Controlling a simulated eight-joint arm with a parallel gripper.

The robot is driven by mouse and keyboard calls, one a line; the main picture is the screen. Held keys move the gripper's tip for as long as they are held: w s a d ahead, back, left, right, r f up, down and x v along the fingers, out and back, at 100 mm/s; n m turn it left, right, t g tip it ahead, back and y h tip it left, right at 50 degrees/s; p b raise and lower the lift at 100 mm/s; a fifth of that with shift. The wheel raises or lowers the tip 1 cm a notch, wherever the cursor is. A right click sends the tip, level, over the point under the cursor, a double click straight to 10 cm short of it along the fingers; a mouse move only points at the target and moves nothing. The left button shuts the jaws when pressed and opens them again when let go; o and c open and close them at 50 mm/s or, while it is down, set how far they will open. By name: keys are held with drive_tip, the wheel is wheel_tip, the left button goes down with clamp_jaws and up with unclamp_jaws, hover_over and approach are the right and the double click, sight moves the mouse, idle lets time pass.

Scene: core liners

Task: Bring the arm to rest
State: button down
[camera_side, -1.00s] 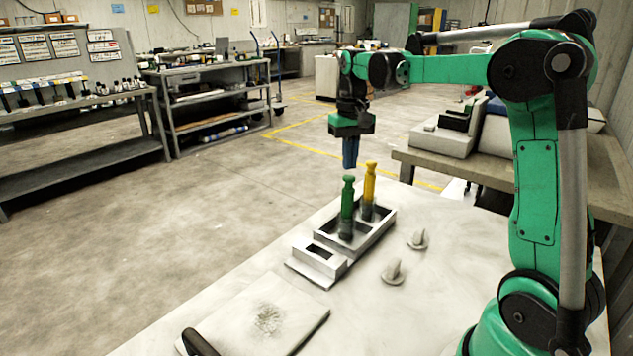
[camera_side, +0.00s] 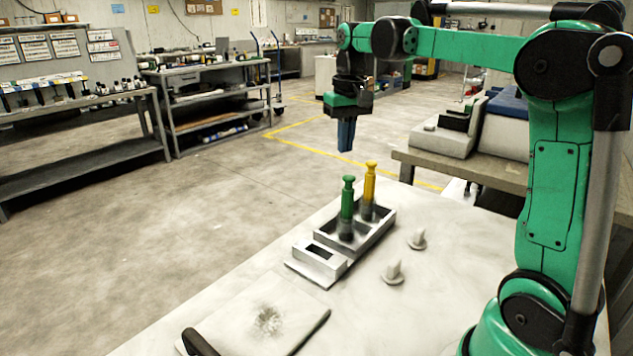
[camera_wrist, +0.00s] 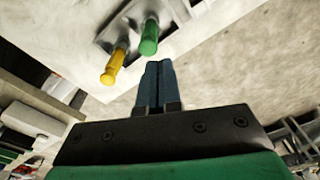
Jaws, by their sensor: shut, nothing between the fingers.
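My gripper (camera_side: 346,136) hangs above and behind the tray in the side view, pointing down, with its blue fingers together and nothing between them. It also shows in the wrist view (camera_wrist: 157,66). A green core liner (camera_side: 347,205) and a yellow core liner (camera_side: 369,190) stand upright in the compartments of a grey tray (camera_side: 368,240) on the white table. In the wrist view the green liner (camera_wrist: 149,40) and the yellow liner (camera_wrist: 113,67) lie beyond my fingertips, apart from them.
A small grey box (camera_side: 319,261) with a dark opening sits at the tray's near end. Two small pale pegs (camera_side: 393,271) (camera_side: 417,239) stand on the table (camera_side: 450,270). A flat board (camera_side: 250,318) lies at the near edge. A side bench (camera_side: 480,175) stands behind at right.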

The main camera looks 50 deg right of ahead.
drive_tip(key=s+a+f+n+t, duration=0.2)
drive_tip(key=s+a+f+t, duration=0.1)
drive_tip(key=a, duration=0.4)
drive_tip(key=s+a+f+n+t, duration=0.3)
drive_tip(key=s+a+f, duration=0.1)
drive_tip(key=a, duration=0.4)
drive_tip(key=shift+f+t, duration=0.25)
drive_tip(key=shift+t, duration=0.05)
